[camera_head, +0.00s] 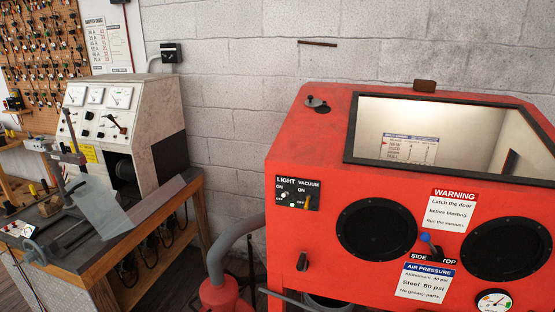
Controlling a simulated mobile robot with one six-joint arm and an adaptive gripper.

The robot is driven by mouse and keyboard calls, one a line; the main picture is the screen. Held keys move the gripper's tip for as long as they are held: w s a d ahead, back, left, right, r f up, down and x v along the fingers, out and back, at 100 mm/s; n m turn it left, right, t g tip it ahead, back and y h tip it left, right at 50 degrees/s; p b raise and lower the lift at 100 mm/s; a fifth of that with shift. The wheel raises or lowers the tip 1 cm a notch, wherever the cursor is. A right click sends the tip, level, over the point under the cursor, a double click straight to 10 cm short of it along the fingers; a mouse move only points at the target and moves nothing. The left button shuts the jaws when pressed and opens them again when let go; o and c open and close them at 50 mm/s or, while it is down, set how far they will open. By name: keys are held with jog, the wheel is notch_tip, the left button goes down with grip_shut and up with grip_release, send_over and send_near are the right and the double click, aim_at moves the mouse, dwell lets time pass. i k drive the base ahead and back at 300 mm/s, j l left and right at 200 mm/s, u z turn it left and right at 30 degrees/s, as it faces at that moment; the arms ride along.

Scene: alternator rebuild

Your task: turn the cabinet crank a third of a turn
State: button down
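The red blasting cabinet (335,150) fills the right side of the view. A small dark grey crank-like part (316,102) with a knob sits on the left of its top, beside a dark round spot. A lever with a blue knob (426,238) is on the front, between the words SIDE and TOP. I cannot tell for sure which of these is the crank. My gripper is not in view, and nothing touches either part.
A grey test bench machine (140,110) stands on a wooden table (150,235) at left. A grey hose (228,240) rises from a red vacuum (222,294) between table and cabinet. The cabinet front carries switches (298,193), a black latch (302,261) and two dark glove ports (376,228).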

aim_at(303, 264)
jog(key=i+l+u, duration=0.1)
jog(key=u, duration=0.3)
jog(key=l+u, duration=0.6)
jog(key=u, duration=0.15)
